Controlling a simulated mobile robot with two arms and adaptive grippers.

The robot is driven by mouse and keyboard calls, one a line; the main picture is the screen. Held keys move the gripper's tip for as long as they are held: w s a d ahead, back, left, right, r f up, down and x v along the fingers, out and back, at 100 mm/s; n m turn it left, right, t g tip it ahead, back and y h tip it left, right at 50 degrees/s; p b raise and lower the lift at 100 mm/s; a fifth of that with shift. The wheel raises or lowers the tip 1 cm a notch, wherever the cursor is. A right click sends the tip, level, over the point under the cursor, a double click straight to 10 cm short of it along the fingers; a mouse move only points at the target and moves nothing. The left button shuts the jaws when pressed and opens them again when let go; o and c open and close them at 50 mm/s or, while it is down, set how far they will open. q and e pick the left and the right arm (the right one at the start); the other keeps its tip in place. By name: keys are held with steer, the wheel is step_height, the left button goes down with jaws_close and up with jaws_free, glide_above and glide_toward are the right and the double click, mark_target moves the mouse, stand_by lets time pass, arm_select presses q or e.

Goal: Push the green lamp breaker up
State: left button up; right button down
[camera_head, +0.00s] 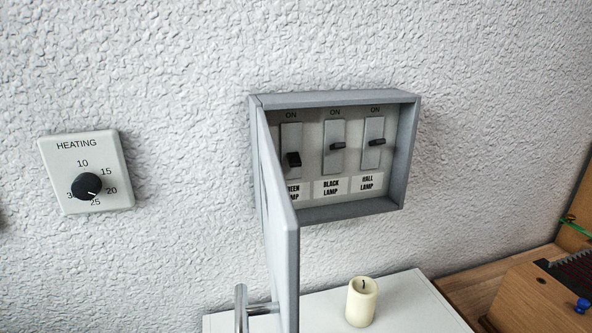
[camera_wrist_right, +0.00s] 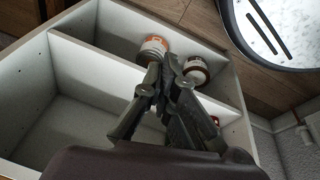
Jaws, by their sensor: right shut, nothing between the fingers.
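The green lamp breaker (camera_head: 293,159) is the leftmost of three switches in an open grey breaker box (camera_head: 411,150) on the wall. Its black lever sits lower in its slot than the other two. Its label (camera_head: 293,191) is partly hidden by the open door (camera_head: 284,215), which swings out toward me on the left. In the right wrist view, my right gripper (camera_wrist_right: 168,72) is shut and empty, over a white shelf unit far from the breaker box. My left gripper is in neither view.
Black lamp breaker (camera_head: 338,146) and hall lamp breaker (camera_head: 377,142) sit to the right. A heating dial (camera_head: 86,186) is on the wall at left. A candle (camera_head: 361,301) stands on a white surface below. Two jars (camera_wrist_right: 153,48) (camera_wrist_right: 196,69) are near my right fingers.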

steer(key=w+a+r+n+t+p, duration=0.15)
steer(key=w+r, duration=0.25)
steer(key=r, duration=0.9)
steer(key=w+a+r+n+t+p, duration=0.1)
steer(key=w+r+p, duration=0.15)
steer(key=r, duration=1.05)
steer(key=w+a+r+n+t+p, duration=0.15)
steer(key=w+r, duration=0.25)
steer(key=r, duration=1)
steer(key=w+a+r+n+t+y, duration=0.1)
steer(key=w+a+r+n+t, duration=0.2)
steer(key=w+r+n, duration=0.4)
steer(key=w+a+r+n+t, duration=0.3)
steer(key=w+r+n, duration=0.25)
steer(key=r, duration=0.35)
steer(key=a+r+n+t+y, duration=0.2)
steer(key=a+r+n+t, duration=0.1)
steer(key=r+n, duration=0.5)
steer(key=a+r+n+t+y, duration=0.2)
steer(key=a+r+n+t, duration=0.1)
steer(key=r+n, duration=0.5)
steer(key=shift+a+n+p, duration=0.4)
steer(key=shift+a+n, duration=0.35)
